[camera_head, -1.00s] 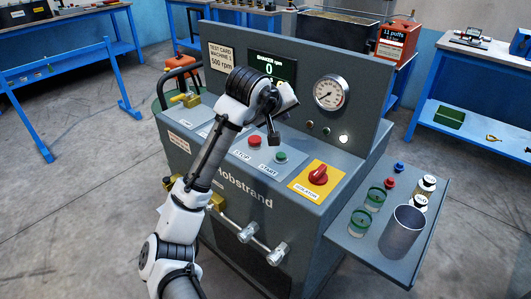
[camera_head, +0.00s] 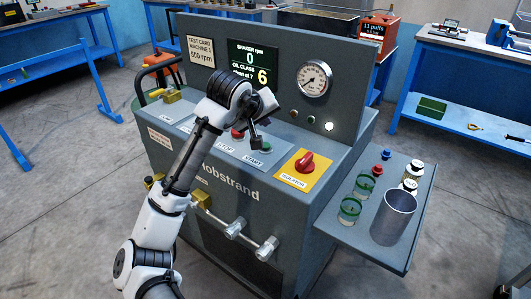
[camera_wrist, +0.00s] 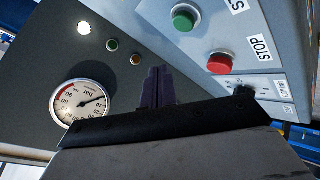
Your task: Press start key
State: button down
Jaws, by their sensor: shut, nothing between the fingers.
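The green start key (camera_head: 265,149) is a round button on the sloping panel, above a START label (camera_head: 252,161). In the wrist view the green key (camera_wrist: 184,17) is at the top, beyond and right of my fingertips. The red STOP key (camera_head: 237,133) is beside it, and also shows in the wrist view (camera_wrist: 221,62). My gripper (camera_head: 257,143) is shut and empty, very close to the start key and partly overlapping it in the head view. In the wrist view my gripper (camera_wrist: 157,75) appears apart from both keys.
The machine's upright back panel carries a screen (camera_head: 252,64) showing 0 rpm and a pressure gauge (camera_head: 314,78). A red rotary isolator (camera_head: 305,162) on a yellow plate is right of the keys. A side shelf (camera_head: 345,232) holds jars and a metal cup (camera_head: 394,217).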

jog(key=shift+f+b, duration=1.05)
jog(key=shift+f, duration=1.2)
jog(key=shift+f, duration=0.1)
jog(key=shift+f, duration=0.35)
jog(key=shift+f, duration=0.5)
dwell(0.9)
jog(key=shift+r+p, duration=0.8)
jog(key=shift+r, duration=0.1)
jog(key=shift+r, duration=0.1)
notch_tip(320, 180, up, 5)
jog(key=p, duration=0.5)
